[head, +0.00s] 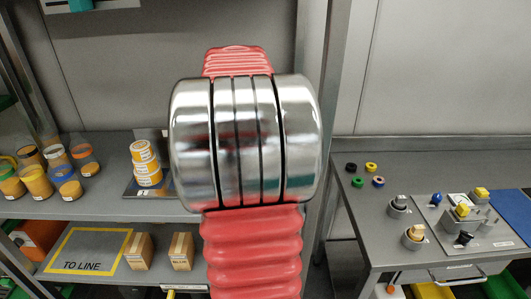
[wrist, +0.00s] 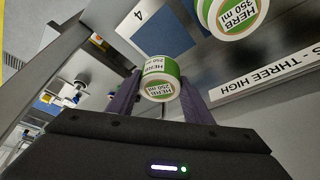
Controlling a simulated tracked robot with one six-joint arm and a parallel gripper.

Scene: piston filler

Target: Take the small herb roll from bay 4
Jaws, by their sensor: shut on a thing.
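In the wrist view my gripper (wrist: 158,104) is shut on a small herb roll (wrist: 160,80). The roll is white and green and reads "HERB 250 ml"; it sits between the two dark fingers. Behind it is a shelf panel marked "4" (wrist: 138,15) with a blue patch (wrist: 157,33). A larger roll marked "HERB 350 ml" (wrist: 238,18) is up and to the right, apart from the held roll. In the head view my own red and chrome arm fills the middle, and my gripper does not show there.
Below is a "TO LINE" mat (head: 87,251) with bare room and two small boxes. A right bench (head: 455,160) holds coloured rings and a fixture. A label strip (wrist: 268,75) edges the shelf.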

